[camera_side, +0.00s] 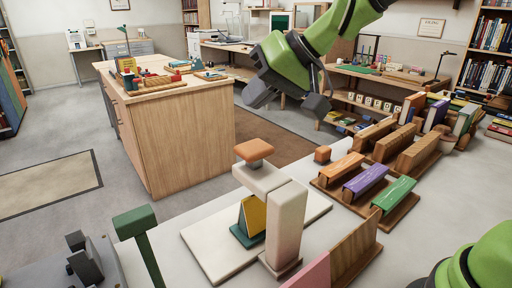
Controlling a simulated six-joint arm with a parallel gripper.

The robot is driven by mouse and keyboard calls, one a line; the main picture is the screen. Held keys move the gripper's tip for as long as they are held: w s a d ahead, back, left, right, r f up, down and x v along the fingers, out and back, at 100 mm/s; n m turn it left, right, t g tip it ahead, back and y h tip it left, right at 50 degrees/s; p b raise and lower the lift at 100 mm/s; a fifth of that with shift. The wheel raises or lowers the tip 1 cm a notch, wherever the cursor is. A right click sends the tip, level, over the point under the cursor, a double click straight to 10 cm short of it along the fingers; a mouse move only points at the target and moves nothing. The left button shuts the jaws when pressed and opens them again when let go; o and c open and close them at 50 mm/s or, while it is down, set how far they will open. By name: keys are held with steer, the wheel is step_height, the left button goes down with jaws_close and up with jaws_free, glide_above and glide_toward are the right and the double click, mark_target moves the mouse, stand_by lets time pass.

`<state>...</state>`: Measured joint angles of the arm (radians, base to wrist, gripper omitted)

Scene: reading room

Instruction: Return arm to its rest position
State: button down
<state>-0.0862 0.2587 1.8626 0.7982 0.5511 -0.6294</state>
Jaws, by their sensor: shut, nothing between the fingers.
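My green and dark grey arm reaches in from the top of the side view. My gripper (288,88) hangs in the air at the upper middle, above and behind the white table. It is shut and holds nothing. Its fingertips are small and dark here, and it appears clear of everything around it.
Below stands a white block structure (287,225) with an orange cap, beside a yellow and green piece (252,218). Racks of coloured blocks (365,182) and books (436,112) lie to the right. A wooden cabinet (185,140) stands left. The floor between is open.

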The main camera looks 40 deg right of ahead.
steer(key=s+d+r+m+h, duration=0.1)
steer(key=s+d, duration=0.2)
steer(key=s, duration=0.8)
steer(key=s+d+r+m+h, duration=0.1)
steer(key=s+d+h, duration=0.1)
steer(key=s, duration=0.9)
steer(key=shift+s+d, duration=0.4)
steer(key=shift+d, duration=0.45)
